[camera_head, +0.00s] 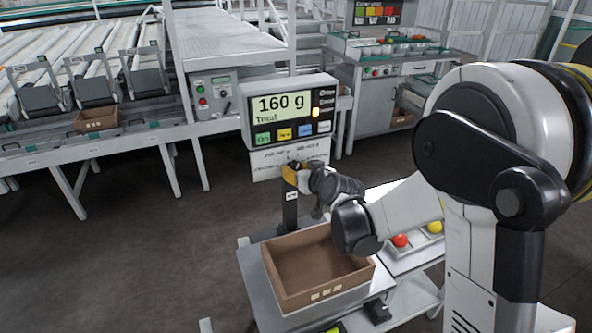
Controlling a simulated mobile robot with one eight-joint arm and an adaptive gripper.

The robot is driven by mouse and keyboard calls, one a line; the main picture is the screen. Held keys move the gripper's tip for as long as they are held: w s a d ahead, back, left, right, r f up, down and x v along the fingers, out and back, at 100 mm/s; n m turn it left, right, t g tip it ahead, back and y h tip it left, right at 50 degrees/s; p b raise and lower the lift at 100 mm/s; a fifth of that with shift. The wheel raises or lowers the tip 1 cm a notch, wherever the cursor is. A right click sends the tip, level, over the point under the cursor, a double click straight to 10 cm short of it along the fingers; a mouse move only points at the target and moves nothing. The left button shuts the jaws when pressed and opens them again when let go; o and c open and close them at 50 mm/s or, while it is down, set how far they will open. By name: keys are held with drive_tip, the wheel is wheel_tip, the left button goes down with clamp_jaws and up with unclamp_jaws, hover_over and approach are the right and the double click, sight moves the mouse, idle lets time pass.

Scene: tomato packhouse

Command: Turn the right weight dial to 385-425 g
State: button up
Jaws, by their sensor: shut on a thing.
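The weighing display (285,108) stands on a post and reads "160 g" over "Total". A light lower panel (270,160) with small, unreadable markings sits below its coloured buttons. My gripper (296,168) reaches this panel from the right, in front of its middle to right part. It is shut on a small dark knob there, which looks like a weight dial and is mostly hidden by the fingers. I cannot read its setting. No other dial can be made out clearly.
An empty brown crate (283,300) lies on the scale table below. A tray with red and yellow tomatoes (400,240) stands to its right, partly behind my arm. A roller conveyor (100,60) and a control box (213,95) are behind. The floor at left is clear.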

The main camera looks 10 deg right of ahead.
drive_tip(key=shift+m, duration=0.4)
drive_tip(key=o, duration=1.2)
drive_tip(key=v, duration=1.2)
drive_tip(key=shift+d, duration=0.15)
